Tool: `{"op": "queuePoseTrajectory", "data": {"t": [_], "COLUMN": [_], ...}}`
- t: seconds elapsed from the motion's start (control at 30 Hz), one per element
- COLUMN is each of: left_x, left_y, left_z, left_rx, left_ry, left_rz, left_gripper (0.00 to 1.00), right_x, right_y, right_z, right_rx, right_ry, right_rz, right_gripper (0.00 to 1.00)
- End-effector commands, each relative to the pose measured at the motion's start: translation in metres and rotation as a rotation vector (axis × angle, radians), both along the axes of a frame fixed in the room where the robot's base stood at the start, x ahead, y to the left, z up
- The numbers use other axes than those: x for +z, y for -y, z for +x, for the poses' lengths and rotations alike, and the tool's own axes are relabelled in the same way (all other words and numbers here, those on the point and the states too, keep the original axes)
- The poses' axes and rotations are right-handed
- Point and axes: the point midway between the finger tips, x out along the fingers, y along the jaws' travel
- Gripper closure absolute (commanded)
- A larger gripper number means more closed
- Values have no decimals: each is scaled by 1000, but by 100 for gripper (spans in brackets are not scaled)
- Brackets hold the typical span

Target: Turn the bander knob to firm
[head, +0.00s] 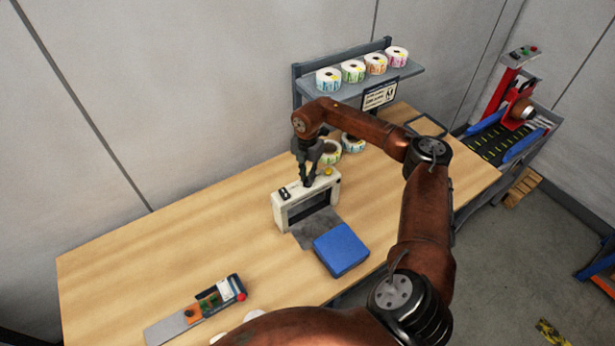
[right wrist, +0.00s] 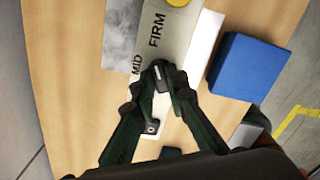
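The bander (head: 279,215) is a cream box with a dark opening, standing on the wooden table. My right gripper (head: 308,184) reaches down onto its top from above. In the right wrist view the bander's top (right wrist: 178,38) carries the printed words MID and FIRM. My right gripper's fingertips (right wrist: 163,76) are closed together around the small dark knob (right wrist: 158,73), which they mostly hide. A pale mark shows on the knob, roughly toward FIRM, but its exact setting is hard to read. My left gripper is not in view.
A yellow button (head: 328,171) sits on the bander's top. A blue block (head: 341,250) lies in front. Label rolls (head: 353,71) stand on a shelf (head: 350,91) behind. A small label device (head: 222,293) is at the front left. The left of the table is clear.

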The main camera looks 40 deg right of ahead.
Motion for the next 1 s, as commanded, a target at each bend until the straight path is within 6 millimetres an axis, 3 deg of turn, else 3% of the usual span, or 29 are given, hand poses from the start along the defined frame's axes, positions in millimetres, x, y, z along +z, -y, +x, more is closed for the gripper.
{"op": "queuePoseTrajectory", "data": {"t": [0.23, 0.57, 0.77, 1.0], "left_x": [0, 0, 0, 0], "left_y": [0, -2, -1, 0], "left_z": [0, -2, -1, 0], "left_rx": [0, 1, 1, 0], "left_ry": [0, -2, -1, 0], "left_rz": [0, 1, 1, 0], "left_gripper": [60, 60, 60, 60], "right_x": [1, 4, 33, 83], "right_y": [0, 0, 0, 0], "right_z": [1, 0, 1, 1], "right_rx": [0, 1, 1, 1], "right_ry": [2, 1, 4, 4], "right_rz": [0, 0, 1, 1], "right_gripper": [70, 70, 70, 70]}}
